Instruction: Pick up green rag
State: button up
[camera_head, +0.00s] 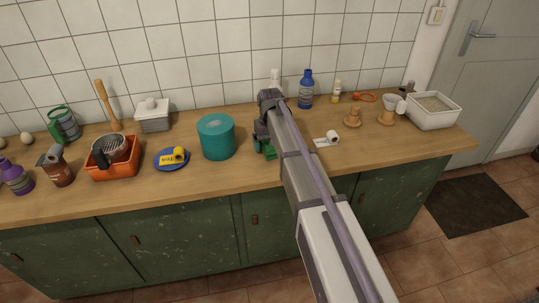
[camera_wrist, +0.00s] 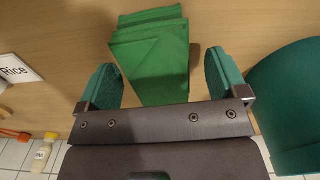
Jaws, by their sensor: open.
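The green rag (camera_wrist: 151,62) lies folded in layers on the wooden counter in the wrist view. My gripper (camera_wrist: 160,68) is open, with one teal finger pad on each side of the rag's near part. The rag's far folds reach past the fingertips. I cannot tell whether the pads touch it. In the head view my gripper (camera_head: 264,145) is low over the counter, just right of a teal round container. There my arm hides most of the rag, and the small green patches beside the gripper are hard to tell apart.
The teal container (camera_head: 216,137) stands close beside my gripper; it also shows in the wrist view (camera_wrist: 290,110). A card reading "Rice" (camera_wrist: 17,70) lies on the other side. A blue bottle (camera_head: 306,90) stands behind. An orange basket (camera_head: 112,166) and blue plate (camera_head: 166,165) are left.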

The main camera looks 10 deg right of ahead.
jog(key=shift+f, duration=0.9)
jog(key=shift+r, duration=0.3)
jog(key=c, duration=1)
